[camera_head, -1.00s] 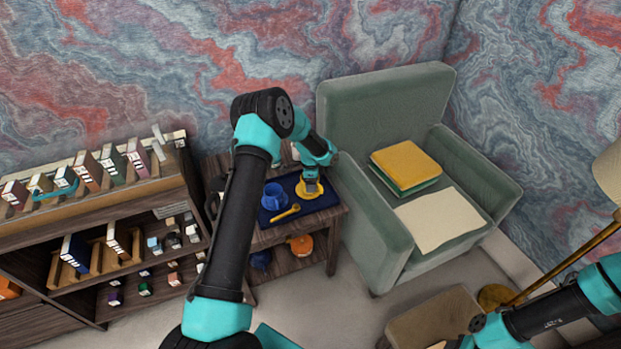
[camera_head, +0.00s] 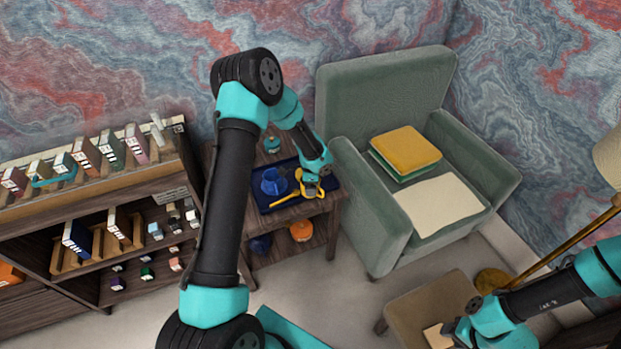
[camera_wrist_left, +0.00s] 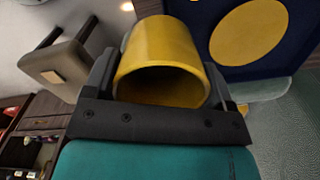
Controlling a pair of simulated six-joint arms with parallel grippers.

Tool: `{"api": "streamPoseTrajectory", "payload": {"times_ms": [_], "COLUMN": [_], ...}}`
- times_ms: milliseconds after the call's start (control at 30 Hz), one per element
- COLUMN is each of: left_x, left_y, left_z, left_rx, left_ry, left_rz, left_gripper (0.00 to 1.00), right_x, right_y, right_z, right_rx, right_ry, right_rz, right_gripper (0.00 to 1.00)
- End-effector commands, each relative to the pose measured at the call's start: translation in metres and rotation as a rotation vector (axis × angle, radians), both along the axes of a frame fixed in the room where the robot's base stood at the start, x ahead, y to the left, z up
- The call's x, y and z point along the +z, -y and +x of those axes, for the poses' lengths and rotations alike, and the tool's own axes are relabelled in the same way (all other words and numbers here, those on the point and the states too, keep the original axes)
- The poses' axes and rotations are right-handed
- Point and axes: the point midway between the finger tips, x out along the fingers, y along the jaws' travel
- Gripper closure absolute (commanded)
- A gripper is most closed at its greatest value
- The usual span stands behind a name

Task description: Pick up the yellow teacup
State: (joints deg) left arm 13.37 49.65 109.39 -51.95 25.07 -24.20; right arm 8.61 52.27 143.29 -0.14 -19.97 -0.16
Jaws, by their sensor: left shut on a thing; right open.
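The yellow teacup (camera_wrist_left: 160,45) sits between the fingers of my left gripper (camera_wrist_left: 165,88) in the left wrist view, its open mouth facing the camera. The gripper is shut on it. A yellow saucer (camera_wrist_left: 249,32) shows apart from the cup, on a dark blue tray (camera_wrist_left: 292,68). In the head view my left gripper (camera_head: 312,188) is over the right part of the tray (camera_head: 268,208) and hides most of the cup. My right gripper (camera_head: 452,329) is open at the lower right, near a beige stool (camera_head: 425,300).
A blue cup (camera_head: 273,182) and a yellow spoon (camera_head: 285,200) lie on the tray, close left of my left gripper. A green armchair (camera_head: 368,225) stands right of the side table. A bookshelf (camera_head: 95,180) stands on the left.

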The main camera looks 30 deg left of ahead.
Motion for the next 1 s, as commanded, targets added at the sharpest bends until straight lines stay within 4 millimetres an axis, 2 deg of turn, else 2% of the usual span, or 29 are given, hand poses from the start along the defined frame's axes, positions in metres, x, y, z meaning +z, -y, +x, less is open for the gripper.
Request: {"api": "streamPoseTrajectory", "payload": {"times_ms": [400, 1000], "left_x": [0.003, 0.003], "left_y": [0.013, 0.016], "left_z": [-0.022, -0.026], "left_rx": [-0.002, -0.001], "left_ry": [-0.001, 0.0], "left_rz": [0.001, 0.0], "left_gripper": [0.55, 0.55], "right_x": [0.0, 0.0], "right_y": [0.0, 0.0], "right_z": [0.0, 0.0], "right_rx": [0.0, 0.0], "right_ry": [0.0, 0.0], "right_rz": [0.0, 0.0], "right_gripper": [0.56, 0.56]}}
